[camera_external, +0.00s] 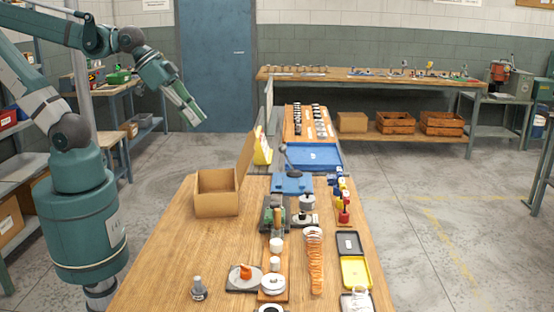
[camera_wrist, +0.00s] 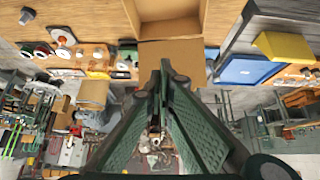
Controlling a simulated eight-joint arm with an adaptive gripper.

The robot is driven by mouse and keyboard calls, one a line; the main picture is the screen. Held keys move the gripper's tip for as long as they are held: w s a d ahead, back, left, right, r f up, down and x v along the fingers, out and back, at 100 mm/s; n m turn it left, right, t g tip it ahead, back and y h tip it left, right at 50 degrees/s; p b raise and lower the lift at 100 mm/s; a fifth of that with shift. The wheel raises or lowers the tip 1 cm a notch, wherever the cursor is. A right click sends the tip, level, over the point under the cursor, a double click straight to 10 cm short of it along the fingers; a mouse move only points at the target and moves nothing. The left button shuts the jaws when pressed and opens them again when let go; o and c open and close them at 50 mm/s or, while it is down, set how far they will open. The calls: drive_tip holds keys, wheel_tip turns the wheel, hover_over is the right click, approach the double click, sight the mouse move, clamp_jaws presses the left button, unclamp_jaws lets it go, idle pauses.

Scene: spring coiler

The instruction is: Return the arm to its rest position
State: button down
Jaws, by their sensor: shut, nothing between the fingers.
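My green arm stands at the left of the external view, beside the wooden table (camera_external: 160,255). My gripper (camera_external: 196,118) is raised in the air, above and to the left of the open cardboard box (camera_external: 217,196). It points down and to the right and touches nothing. In the wrist view my gripper (camera_wrist: 165,68) has its two green fingers close together at the tips, with nothing between them. The cardboard box (camera_wrist: 172,50) lies beyond the fingertips in that view.
The table holds an orange spring (camera_external: 314,262), a blue fixture (camera_external: 293,183), a blue tray (camera_external: 318,156) and a yellow tray (camera_external: 355,271). A back workbench (camera_external: 365,80) stands against the wall. The air around my gripper is clear.

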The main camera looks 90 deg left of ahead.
drive_tip(key=shift+s+d+f, duration=0.1)
drive_tip(key=shift+s+d, duration=0.1)
drive_tip(key=shift+s, duration=0.4)
drive_tip(key=shift+s+d, duration=0.15)
drive_tip(key=shift+s, duration=0.4)
drive_tip(key=c, duration=1.9)
unclamp_jaws()
drive_tip(key=o, duration=1.1)
drive_tip(key=shift+w+d+r+m+g, duration=0.1)
drive_tip(key=shift+w+r+m+g, duration=0.25)
drive_tip(key=shift+w+r, duration=0.2)
drive_tip(key=o, duration=0.8)
drive_tip(key=w+d+r+m+g+p, duration=0.1)
drive_tip(key=w+r+m+p, duration=0.1)
drive_tip(key=w, duration=0.5)
drive_tip(key=shift+w+d+r+m+p, duration=0.15)
drive_tip(key=shift+w+r+m+p, duration=0.35)
drive_tip(key=shift+m, duration=0.45)
drive_tip(key=w+d+f+m+g+p, duration=0.1)
drive_tip(key=w+d+m+g+p, duration=0.2)
drive_tip(key=w, duration=0.6)
drive_tip(key=w+d+f+m+g+p, duration=0.1)
drive_tip(key=w+f+m+p, duration=0.1)
drive_tip(key=w+m, duration=0.55)
drive_tip(key=w+d+f+m+g+p, duration=0.1)
drive_tip(key=w+d+f+m+p, duration=0.2)
drive_tip(key=w+f, duration=0.5)
drive_tip(key=shift+w+d+f+g, duration=0.2)
drive_tip(key=shift+w+d+g, duration=0.2)
drive_tip(key=shift+w, duration=0.7)
